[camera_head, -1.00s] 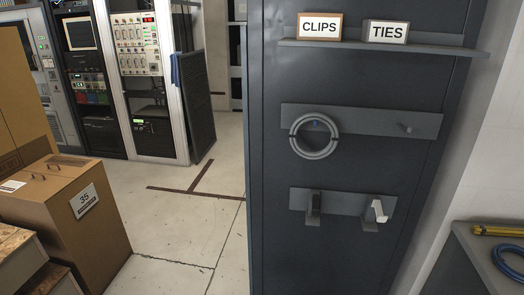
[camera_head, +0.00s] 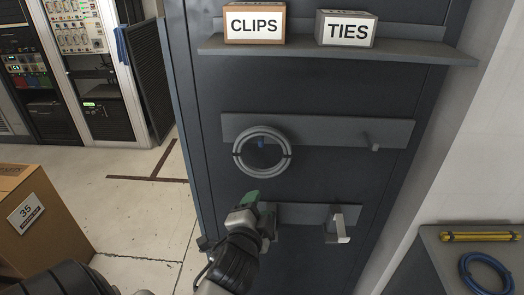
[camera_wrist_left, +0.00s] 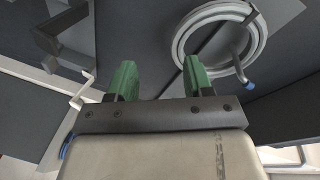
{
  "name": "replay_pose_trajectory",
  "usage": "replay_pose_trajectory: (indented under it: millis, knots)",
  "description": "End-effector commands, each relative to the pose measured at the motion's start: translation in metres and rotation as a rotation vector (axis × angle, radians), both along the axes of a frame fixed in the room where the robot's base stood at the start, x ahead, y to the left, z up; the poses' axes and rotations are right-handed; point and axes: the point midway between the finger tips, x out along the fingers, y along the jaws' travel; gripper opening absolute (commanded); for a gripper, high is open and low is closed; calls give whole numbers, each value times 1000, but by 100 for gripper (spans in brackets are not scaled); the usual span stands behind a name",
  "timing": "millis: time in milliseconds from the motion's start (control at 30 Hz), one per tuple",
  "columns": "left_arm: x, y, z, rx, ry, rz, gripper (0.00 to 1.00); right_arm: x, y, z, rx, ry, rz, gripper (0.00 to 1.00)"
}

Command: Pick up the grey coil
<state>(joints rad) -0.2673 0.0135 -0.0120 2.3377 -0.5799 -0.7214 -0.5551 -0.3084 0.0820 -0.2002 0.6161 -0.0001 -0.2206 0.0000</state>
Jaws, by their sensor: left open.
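The grey coil (camera_head: 241,162) hangs on a peg of the upper rail on the dark cabinet door. In the left wrist view the coil (camera_wrist_left: 183,48) is at the upper right, with the blue-tipped peg (camera_wrist_left: 248,84) through its ring. My left gripper (camera_head: 250,203) is below the coil in the head view, in front of the lower bracket's left end. In the wrist view its two green fingers (camera_wrist_left: 157,78) are apart with nothing between them. The coil is beyond the fingers and apart from them. My right gripper is not in view.
The upper rail has a bare peg (camera_head: 373,143) at its right. A pale hook (camera_head: 337,228) juts from the lower bracket. A shelf (camera_head: 340,49) above holds the CLIPS box (camera_head: 254,23) and TIES box (camera_head: 346,28). A blue coil (camera_head: 486,275) lies on the right bench.

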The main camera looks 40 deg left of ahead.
Motion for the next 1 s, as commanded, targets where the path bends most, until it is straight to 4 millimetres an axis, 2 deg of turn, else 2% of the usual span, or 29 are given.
replay_pose_trajectory:
  millis: [100,200,400,667,800,1000]
  knots:
    - [10,2,18,103,-62,-4,51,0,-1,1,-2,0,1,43]
    - [22,6,25,139,-81,-8,51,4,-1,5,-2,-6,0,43]
    - [52,17,26,142,-81,-8,51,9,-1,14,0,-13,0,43]
    - [72,24,26,137,-79,-8,51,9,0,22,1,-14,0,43]
    - [93,32,30,138,-79,-7,51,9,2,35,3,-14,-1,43]
    - [111,39,26,137,-79,-8,51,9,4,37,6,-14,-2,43]
